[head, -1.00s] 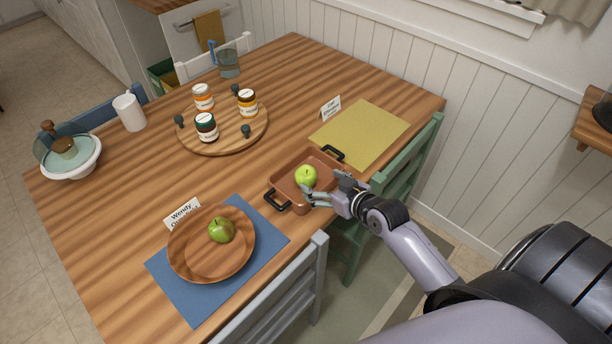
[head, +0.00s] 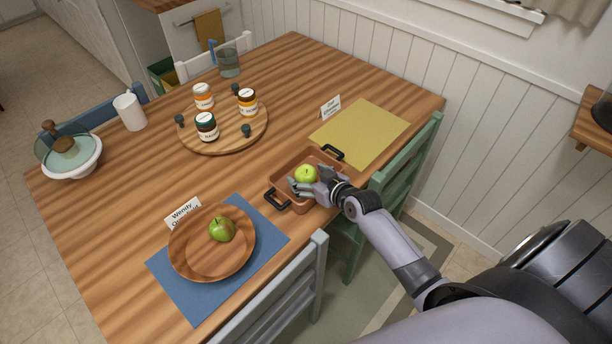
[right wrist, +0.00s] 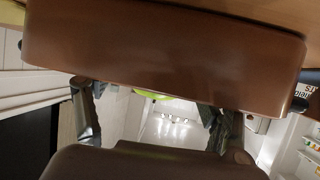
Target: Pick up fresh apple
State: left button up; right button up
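A bright green apple (head: 306,174) sits in a brown rectangular tray (head: 283,187) with black handles, near the table's right side. A second, darker green apple (head: 221,229) lies on a round wooden plate (head: 190,262). My right gripper (head: 306,186) is at the tray's near side, close against the bright apple, its fingers partly overlapping it. In the right wrist view the fingers (right wrist: 150,125) are spread apart. A sliver of the bright apple (right wrist: 152,95) shows between them, mostly hidden behind the brown tray wall (right wrist: 165,50). Contact cannot be told. My left gripper is not in view.
A round board (head: 222,148) with several jars stands beyond the tray. A yellow placemat (head: 365,132) lies to the right, a blue one (head: 200,306) under the plate. A green chair (head: 408,165) and a grey chair (head: 285,290) border the near edge.

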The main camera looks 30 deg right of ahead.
jog(key=c, duration=1.2)
